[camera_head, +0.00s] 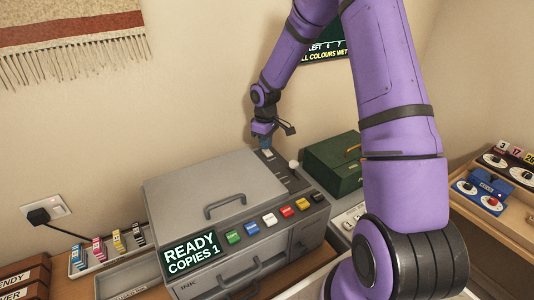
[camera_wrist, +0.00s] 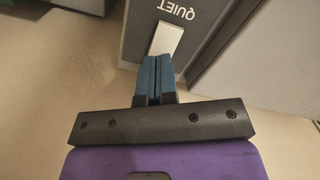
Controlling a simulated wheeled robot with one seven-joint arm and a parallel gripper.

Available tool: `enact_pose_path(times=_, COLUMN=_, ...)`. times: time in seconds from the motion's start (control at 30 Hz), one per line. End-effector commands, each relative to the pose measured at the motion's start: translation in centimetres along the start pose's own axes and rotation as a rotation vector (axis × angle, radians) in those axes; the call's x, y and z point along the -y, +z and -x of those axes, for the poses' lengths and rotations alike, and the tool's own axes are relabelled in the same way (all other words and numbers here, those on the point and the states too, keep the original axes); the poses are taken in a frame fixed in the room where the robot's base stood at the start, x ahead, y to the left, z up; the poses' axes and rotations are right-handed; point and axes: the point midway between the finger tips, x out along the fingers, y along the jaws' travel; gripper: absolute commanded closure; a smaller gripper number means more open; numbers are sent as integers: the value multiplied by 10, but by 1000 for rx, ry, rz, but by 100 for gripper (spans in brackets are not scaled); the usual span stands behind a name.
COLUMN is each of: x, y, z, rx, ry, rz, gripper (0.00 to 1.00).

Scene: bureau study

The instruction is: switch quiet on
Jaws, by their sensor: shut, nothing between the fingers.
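The grey copier (camera_head: 215,190) stands against the wall, its display (camera_head: 190,252) reading "READY COPIES 1". The light, flat quiet switch (camera_wrist: 167,38) is on the copier's dark right-hand top strip, beside the word "QUIET" (camera_wrist: 178,12) in the wrist view. My gripper (camera_head: 266,146) is at the far end of this strip; its blue fingers (camera_wrist: 157,62) are together and empty. In the wrist view their tips are at the switch's near end, overlapping it in the picture. I cannot tell whether they touch it. The switch's on or off state is unclear.
A green box (camera_head: 333,165) stands close to the right of the strip. The copier's coloured buttons (camera_head: 268,220) line its front. A round pale knob (camera_head: 294,164) is nearer on the strip. The wall is close behind my gripper.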

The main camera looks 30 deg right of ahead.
Motion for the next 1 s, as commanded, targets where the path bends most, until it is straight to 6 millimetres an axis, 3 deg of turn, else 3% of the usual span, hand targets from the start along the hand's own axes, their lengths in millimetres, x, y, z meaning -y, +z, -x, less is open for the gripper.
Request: enact_pose_path(times=1.0, x=0, y=0, z=-13, rx=1, ry=0, rz=0, gripper=100)
